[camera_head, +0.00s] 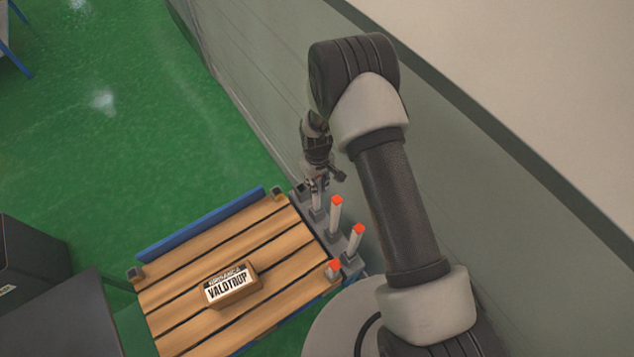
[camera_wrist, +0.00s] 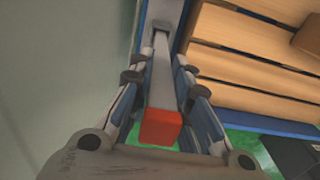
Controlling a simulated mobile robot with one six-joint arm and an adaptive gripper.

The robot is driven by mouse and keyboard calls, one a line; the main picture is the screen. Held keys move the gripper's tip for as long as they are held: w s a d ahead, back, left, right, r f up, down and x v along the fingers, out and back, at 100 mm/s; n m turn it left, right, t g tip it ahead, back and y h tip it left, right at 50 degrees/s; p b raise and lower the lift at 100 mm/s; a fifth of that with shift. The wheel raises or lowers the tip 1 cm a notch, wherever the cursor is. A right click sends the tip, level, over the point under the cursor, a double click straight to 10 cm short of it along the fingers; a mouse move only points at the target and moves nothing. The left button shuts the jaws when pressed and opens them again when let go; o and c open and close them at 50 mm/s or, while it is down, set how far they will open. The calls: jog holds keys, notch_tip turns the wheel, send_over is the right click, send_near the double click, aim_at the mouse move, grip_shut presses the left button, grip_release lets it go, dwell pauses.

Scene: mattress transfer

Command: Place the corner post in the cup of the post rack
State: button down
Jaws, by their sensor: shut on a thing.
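My gripper (camera_head: 318,184) is shut on a pale grey corner post with an orange-red top. In the wrist view my gripper's fingers (camera_wrist: 165,100) lie on both sides of this post (camera_wrist: 162,75), and its orange-red end (camera_wrist: 161,127) points toward the camera. The held post looks upright, and its lower end is at a grey cup of the post rack (camera_head: 319,216). I cannot tell whether it rests on the cup's bottom. Other posts stand in the rack's cups: one post (camera_head: 335,218) beside my gripper and another post (camera_head: 354,241) nearer the front.
A slatted wooden platform (camera_head: 190,268) with a blue edge (camera_head: 200,224) lies left of the rack. A box labelled VALOTRUP (camera_head: 231,287) sits on it. A short orange-topped post (camera_head: 333,269) is at its right corner. A grey-green wall (camera_head: 300,90) rises close behind the rack.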

jog(key=c, duration=1.5)
grip_release()
jog(key=shift+f, duration=0.15)
notch_tip(320, 180, up, 12)
jog(key=p, duration=0.4)
jog(key=shift+r, duration=0.25)
jog(key=s+d+r+m+t, duration=0.1)
jog(key=s+d+r, duration=0.15)
jog(key=r, duration=0.65)
jog(key=s+d+r+m, duration=0.1)
jog(key=s+d+r, duration=0.15)
jog(key=r, duration=0.55)
jog(key=s+d+r+m+t, duration=0.1)
jog(key=d+r, duration=0.2)
jog(key=r, duration=0.6)
jog(key=s+d+r+m+t, duration=0.1)
jog(key=s+d+r, duration=0.1)
jog(key=s, duration=0.4)
jog(key=s+d+r+m, duration=0.1)
jog(key=s+d+r, duration=0.1)
jog(key=s+r, duration=0.2)
jog(key=s+d+r+m+t, duration=0.1)
jog(key=s+d+r, duration=0.1)
jog(key=s, duration=0.7)
jog(key=shift+s+d+r+m+t, duration=0.15)
jog(key=shift+s+r+m+t, duration=0.2)
jog(key=shift+r, duration=0.35)
